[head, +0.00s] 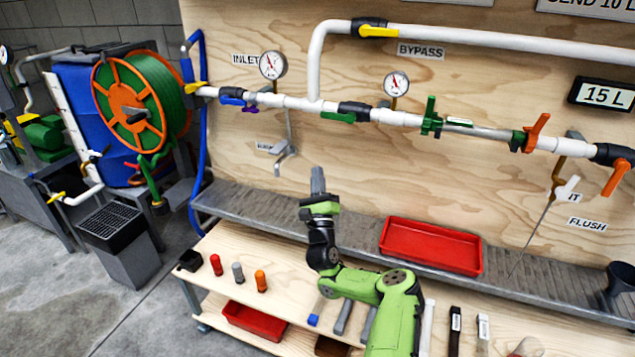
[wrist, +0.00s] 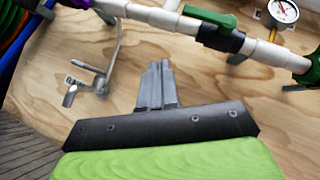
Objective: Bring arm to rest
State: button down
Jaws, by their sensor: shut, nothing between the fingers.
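My green and black arm rises from the bottom middle of the head view over the workbench. My gripper (head: 317,181) points up in front of the plywood panel (head: 470,190), below the pipe line. Its grey fingers are together with nothing between them. In the wrist view my gripper (wrist: 157,72) shows the two fingers pressed side by side, with bare plywood behind them.
A grey shelf (head: 540,292) runs along the panel and carries a red tray (head: 431,247). Pipes with valves and gauges (head: 272,65) cross above my gripper. A hose reel (head: 138,103) stands at left.

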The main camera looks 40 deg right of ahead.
jog(key=shift+s+a+f, duration=0.2)
jog(key=shift+a+f, duration=0.15)
